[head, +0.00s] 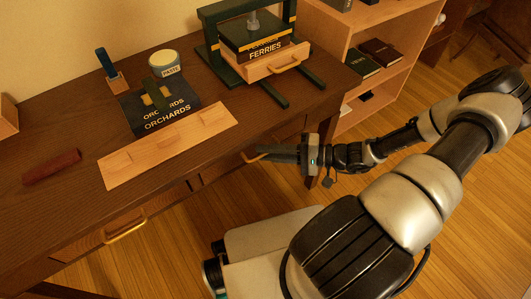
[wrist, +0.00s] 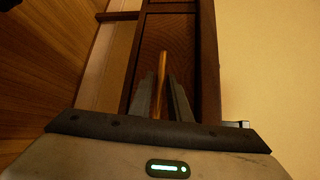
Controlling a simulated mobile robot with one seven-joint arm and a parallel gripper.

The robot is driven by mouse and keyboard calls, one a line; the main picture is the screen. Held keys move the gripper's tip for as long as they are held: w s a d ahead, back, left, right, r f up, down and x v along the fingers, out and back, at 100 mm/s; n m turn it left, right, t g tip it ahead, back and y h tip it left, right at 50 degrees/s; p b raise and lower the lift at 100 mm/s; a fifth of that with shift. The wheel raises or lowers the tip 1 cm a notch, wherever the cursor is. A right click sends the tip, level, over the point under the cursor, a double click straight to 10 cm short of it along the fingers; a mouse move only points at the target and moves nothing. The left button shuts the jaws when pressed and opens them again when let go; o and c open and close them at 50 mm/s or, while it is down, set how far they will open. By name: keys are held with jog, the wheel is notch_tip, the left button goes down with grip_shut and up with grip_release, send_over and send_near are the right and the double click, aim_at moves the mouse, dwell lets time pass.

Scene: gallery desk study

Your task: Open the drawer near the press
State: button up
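The press (head: 205,35), a dark green frame, stands at the back right of the desk. Below it, under the desk's front edge, is a drawer with a brass handle (head: 250,157). My gripper (head: 272,153) is at this handle and partly hides it and the drawer front. In the wrist view the handle (wrist: 163,75) lies between my two dark fingers (wrist: 164,95), which are close together and look shut on it. How far the drawer stands out from the desk is hard to tell. Another drawer with a brass handle (head: 125,227) is farther left.
On the desk are an Orchards book (head: 185,93), a paste jar (head: 164,62), a wooden board (head: 150,150) and a red-brown roll (head: 51,167). A bookshelf (head: 330,18) stands right; the floor shows below.

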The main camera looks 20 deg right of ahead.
jog(key=shift+w+a, duration=0.1)
jog(key=shift+a, duration=0.25)
grip_shut()
jog(key=shift+d, duration=0.1)
jog(key=s+d+p, duration=0.1)
jog(key=s+d, duration=0.2)
jog(key=s, duration=0.8)
jog(key=s+d+p, duration=0.1)
jog(key=s+d, duration=0.3)
jog(key=s, duration=0.7)
jog(key=shift+s+d, duration=0.15)
jog(key=shift+s, duration=0.2)
grip_release()
